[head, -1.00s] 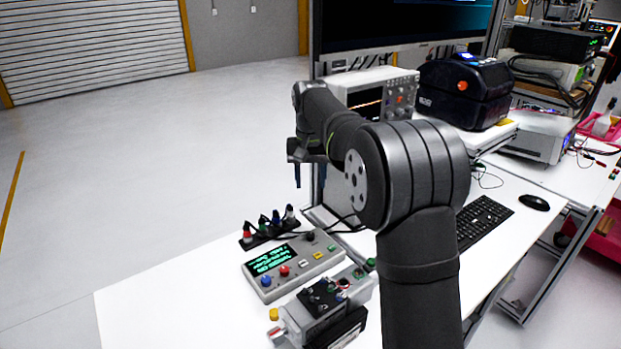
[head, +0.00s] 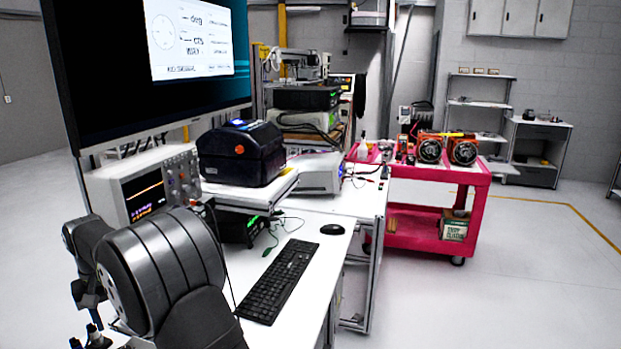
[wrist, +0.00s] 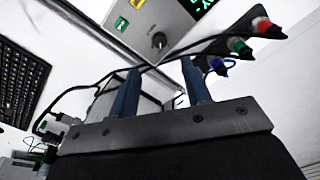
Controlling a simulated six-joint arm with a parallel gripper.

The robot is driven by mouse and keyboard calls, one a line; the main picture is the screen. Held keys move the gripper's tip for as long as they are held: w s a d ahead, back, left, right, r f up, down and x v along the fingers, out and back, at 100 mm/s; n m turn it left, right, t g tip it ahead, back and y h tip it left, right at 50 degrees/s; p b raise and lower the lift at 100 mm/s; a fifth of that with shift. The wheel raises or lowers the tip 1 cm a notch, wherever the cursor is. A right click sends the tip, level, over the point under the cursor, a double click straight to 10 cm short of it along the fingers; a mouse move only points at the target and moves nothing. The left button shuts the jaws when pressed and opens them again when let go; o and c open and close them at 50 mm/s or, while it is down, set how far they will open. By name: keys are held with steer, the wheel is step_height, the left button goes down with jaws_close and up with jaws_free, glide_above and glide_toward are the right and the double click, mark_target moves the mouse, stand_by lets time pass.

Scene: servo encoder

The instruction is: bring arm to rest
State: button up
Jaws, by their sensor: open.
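My arm (head: 165,270) is at the lower left of the head view, bent, with its large dark joint nearest the camera. The wrist end hangs down at the left edge, and the fingers are mostly cut off there. In the wrist view my gripper (wrist: 160,85) shows two blue fingers, apart, with nothing held between them. Beyond the fingers are a grey control box (wrist: 150,22) with a knob and a row of plugs, including a red plug (wrist: 264,25), a green plug (wrist: 240,46) and a blue plug (wrist: 216,64).
An oscilloscope (head: 150,190) stands close behind my arm, below a large monitor (head: 130,70). A black printer-like machine (head: 240,152), a keyboard (head: 278,280) and a mouse (head: 332,229) are to the right. A pink cart (head: 430,185) stands beyond, with open floor beside it. Black cables cross beyond the fingers.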

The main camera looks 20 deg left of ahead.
step_height(320, 180, down, 10)
steer(key=shift+r, duration=0.1)
steer(key=shift+r, duration=0.15)
stand_by(0.4)
step_height(320, 180, up, 17)
step_height(320, 180, down, 17)
steer(key=shift+f, duration=0.2)
steer(key=n, duration=0.4)
steer(key=shift+r+n, duration=0.1)
steer(key=shift+n, duration=0.2)
steer(key=n, duration=0.4)
steer(key=shift+n, duration=0.3)
step_height(320, 180, up, 9)
steer(key=shift+o, duration=0.5)
